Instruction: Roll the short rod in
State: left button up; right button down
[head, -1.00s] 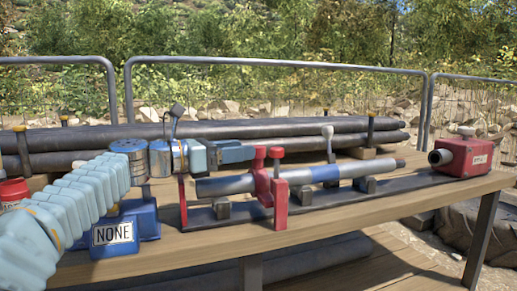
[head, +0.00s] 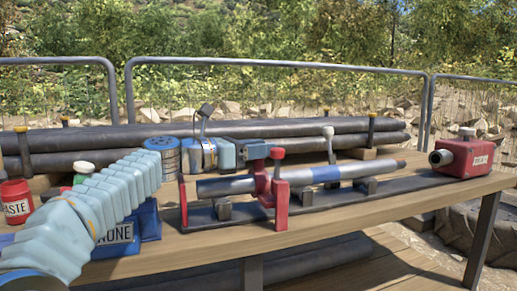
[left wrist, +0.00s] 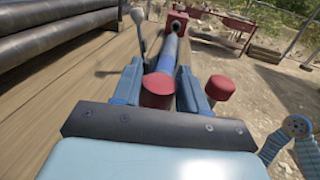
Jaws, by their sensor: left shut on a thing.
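A grey rod with a blue band (head: 326,174) lies along a dark rack, passing through a red stand (head: 281,197). Its right end is a short gap away from the nozzle of a red box (head: 467,157). The stand has two red knobs on top. My left gripper (head: 262,152) is shut on one knob, which it hides in the head view; this knob (left wrist: 157,92) shows between the fingers in the left wrist view. The other knob (head: 277,153) is free, just outside the fingers. The banded rod (left wrist: 169,55) runs ahead in the wrist view. My right gripper is not in view.
Long dark pipes (head: 110,137) lie behind the rack. A grey lever (head: 328,143) stands just behind the rod. At the left are a red pot (head: 16,203) and a blue container (head: 118,236) with a label. The table front (head: 345,218) is clear.

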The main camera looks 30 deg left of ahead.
pick_arm(q)
grip_shut()
jog(key=p+x, duration=0.1)
jog(key=x, duration=0.3)
jog(key=shift+s+d+r+p, duration=0.1)
jog(key=shift+d+p, duration=0.2)
jog(key=shift+p, duration=0.05)
jog(key=shift+d, duration=0.2)
jog(key=o, duration=0.9)
grip_release()
jog(key=shift+o, duration=0.2)
jog(key=v, duration=1.3)
jog(key=shift+s+a, duration=0.2)
jog(key=shift+a, duration=0.1)
